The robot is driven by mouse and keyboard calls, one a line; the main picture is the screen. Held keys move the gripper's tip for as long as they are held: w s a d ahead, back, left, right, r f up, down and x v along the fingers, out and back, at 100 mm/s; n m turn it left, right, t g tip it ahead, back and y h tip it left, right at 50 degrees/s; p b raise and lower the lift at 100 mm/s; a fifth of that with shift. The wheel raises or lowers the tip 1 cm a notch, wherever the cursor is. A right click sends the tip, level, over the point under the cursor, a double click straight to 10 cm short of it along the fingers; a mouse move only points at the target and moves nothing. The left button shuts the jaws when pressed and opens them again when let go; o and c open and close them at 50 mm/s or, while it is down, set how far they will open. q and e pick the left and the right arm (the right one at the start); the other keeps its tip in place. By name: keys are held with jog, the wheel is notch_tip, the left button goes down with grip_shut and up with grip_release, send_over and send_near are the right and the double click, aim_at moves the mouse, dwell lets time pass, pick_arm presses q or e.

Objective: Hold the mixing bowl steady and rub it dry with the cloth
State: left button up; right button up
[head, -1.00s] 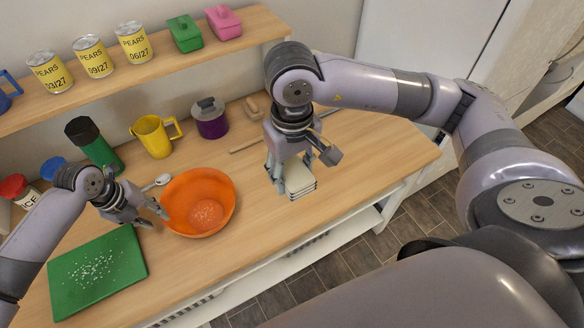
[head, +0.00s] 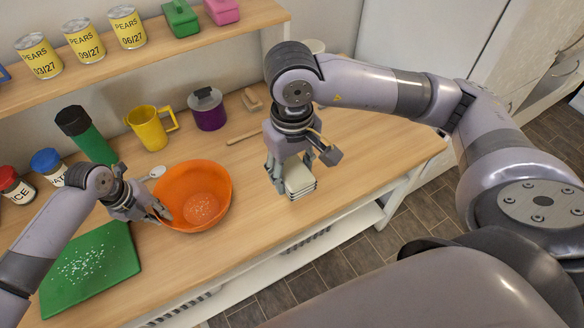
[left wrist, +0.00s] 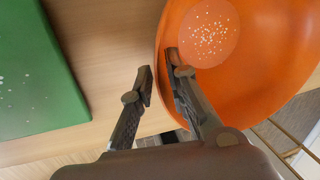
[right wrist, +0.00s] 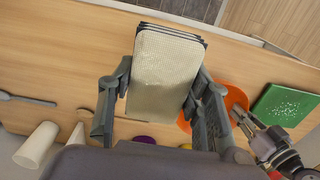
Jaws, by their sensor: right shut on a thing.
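The orange mixing bowl (head: 212,185) stands on the wooden counter, with pale specks on its inner bottom. My left gripper (head: 158,213) is at its near-left rim. In the left wrist view the fingers of this gripper (left wrist: 160,66) are apart, one inside the bowl (left wrist: 270,80) and one outside, with the rim between them. A gap shows on the outer side. My right gripper (right wrist: 165,75) is shut on the folded pale cloth (right wrist: 165,70), which has dark-edged layers. The cloth (head: 300,178) is right of the bowl, apart from it.
A green board (head: 92,268) with white bits lies left of the bowl. Behind are a yellow mug (head: 148,130), a purple pot (head: 208,112), a green bottle (head: 88,138) and jars (head: 15,186). A shelf (head: 180,48) holds cans above. The counter between bowl and cloth is clear.

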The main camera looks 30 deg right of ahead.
pick_arm(q)
grip_shut()
jog(key=shift+o, duration=2.4)
grip_release()
jog(key=shift+r, duration=0.1)
jog(key=v, duration=1.1)
jog(key=shift+a+r, duration=0.15)
jog(key=shift+r, duration=0.2)
